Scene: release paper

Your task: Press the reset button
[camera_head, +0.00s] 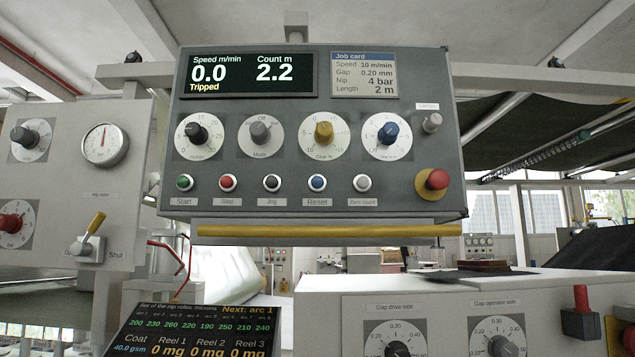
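The blue reset button (317,183) sits in a pale ring on the lower row of the grey control panel (300,112). A label reading "Reset" is below it. The panel's display (249,74) reads speed 0.0, count 2.2 and "Tripped". My gripper does not show in the head camera view, so its distance from the button cannot be seen. Nothing covers the button.
A red emergency knob (437,180) is at right. A yellow bar (330,230) runs below.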

